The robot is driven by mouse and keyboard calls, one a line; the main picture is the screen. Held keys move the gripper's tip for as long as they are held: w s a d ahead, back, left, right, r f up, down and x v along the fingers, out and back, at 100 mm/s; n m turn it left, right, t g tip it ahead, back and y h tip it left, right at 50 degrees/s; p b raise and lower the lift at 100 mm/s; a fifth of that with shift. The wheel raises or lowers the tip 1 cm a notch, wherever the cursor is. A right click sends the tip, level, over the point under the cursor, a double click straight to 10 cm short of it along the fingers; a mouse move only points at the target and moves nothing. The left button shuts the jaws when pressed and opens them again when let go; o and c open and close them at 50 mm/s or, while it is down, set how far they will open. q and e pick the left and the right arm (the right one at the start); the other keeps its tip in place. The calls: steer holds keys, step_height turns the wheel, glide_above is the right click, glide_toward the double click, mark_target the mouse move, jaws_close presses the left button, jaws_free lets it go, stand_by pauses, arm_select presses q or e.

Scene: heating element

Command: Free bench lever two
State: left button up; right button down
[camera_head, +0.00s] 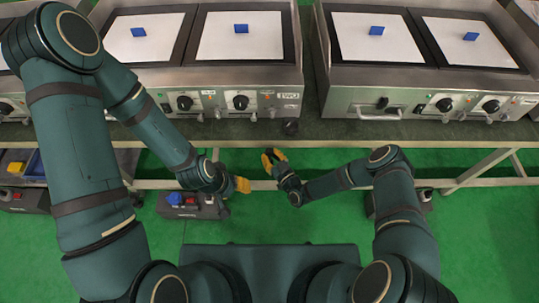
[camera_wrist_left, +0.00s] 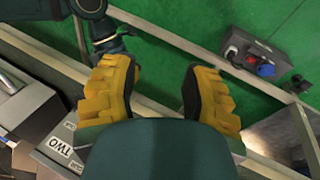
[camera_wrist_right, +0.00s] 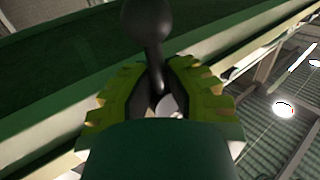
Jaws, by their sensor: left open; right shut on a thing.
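A dark lever with a ball knob (camera_wrist_right: 148,18) shows in the right wrist view, its thin shaft running down between the fingers. My right gripper (camera_wrist_right: 157,95) is shut on that shaft, below the ball. In the head view my right gripper (camera_head: 272,157) is below the bench front, just under a dark round knob (camera_head: 290,126) beneath the unit labelled TWO. I cannot tell for sure that this knob is the held lever. My left gripper (camera_head: 242,184) is open and empty, lower and to the left. Its spread fingers (camera_wrist_left: 156,90) show in the left wrist view.
The bench edge (camera_head: 340,132) runs across above both grippers, with a rail (camera_head: 460,183) below it. Hot-plate units with blue blocks (camera_head: 241,28) stand on top. A grey box with a blue socket (camera_head: 190,203) is on the green floor near my left gripper.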

steer(key=n+p, duration=0.1)
steer(key=g+p, duration=0.1)
steer(key=n+h+p, duration=0.1)
steer(key=shift+d+r+n+g, duration=0.25)
steer(key=shift+d+n+g, duration=0.05)
steer(key=shift+d, duration=0.05)
steer(key=shift+d+n+g+h+p, duration=0.2)
steer(key=shift+n+h+p, duration=0.35)
steer(key=shift+p, duration=0.2)
steer(key=shift+d+n+g+h+p, duration=0.1)
steer(key=shift+n+g+h+p, duration=0.1)
steer(key=shift+n+h+p, duration=0.4)
steer(key=shift+f, duration=0.1)
steer(key=c, duration=1)
jaws_free()
